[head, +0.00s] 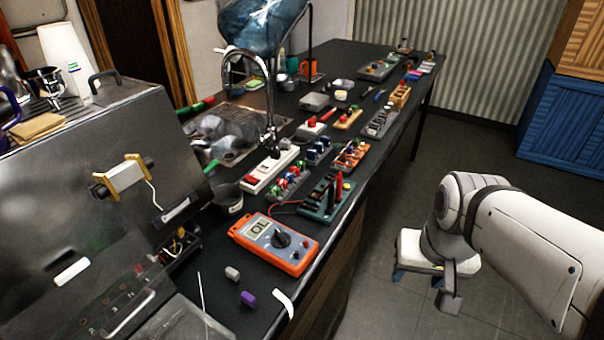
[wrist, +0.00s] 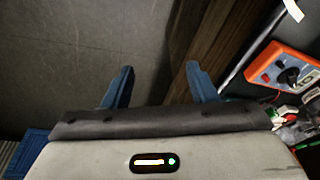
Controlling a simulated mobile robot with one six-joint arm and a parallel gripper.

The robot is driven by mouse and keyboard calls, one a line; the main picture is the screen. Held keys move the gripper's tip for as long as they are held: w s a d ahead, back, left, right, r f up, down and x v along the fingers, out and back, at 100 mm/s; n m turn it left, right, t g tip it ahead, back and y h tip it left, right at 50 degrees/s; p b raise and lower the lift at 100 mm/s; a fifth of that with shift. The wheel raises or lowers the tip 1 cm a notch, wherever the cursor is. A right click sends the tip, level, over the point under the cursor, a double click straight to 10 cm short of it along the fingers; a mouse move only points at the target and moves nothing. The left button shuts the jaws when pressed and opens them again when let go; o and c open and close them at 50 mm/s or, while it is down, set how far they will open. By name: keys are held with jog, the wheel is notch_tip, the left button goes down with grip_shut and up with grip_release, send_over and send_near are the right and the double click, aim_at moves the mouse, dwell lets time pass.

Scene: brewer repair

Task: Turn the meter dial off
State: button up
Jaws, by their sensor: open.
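The orange multimeter (head: 303,258) lies face up on the black bench near its front edge. Its black round dial (head: 281,239) sits in the middle of the face, and its lit display (head: 258,228) appears to read "OL". In the head view my gripper (head: 417,276) is right of the meter, clear of the bench.
A green board with upright red and black parts (head: 325,198) stands just behind the meter. A white power strip (head: 269,172) lies further back. A grey block (head: 232,273) and a purple block (head: 248,299) lie in front. The large metal brewer (head: 90,190) stands left.

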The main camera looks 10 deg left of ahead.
jog(key=shift+o, duration=0.9)
jog(key=w+a+r+m+g+y+p, duration=0.2)
jog(key=w+a+m, duration=0.3)
jog(key=w+a, duration=0.4)
jog(key=shift+w+a+r+g+p, duration=0.3)
jog(key=shift+w+a+r, duration=0.1)
jog(key=shift+a, duration=0.55)
jog(key=m+g+y+p, duration=0.1)
jog(key=m+g+p, duration=0.1)
jog(key=m, duration=0.3)
send_near(280, 234)
jog(key=shift+y, duration=0.3)
jog(key=x, duration=0.8)
jog(key=shift+d+f, duration=0.15)
jog(key=shift+c, duration=0.5)
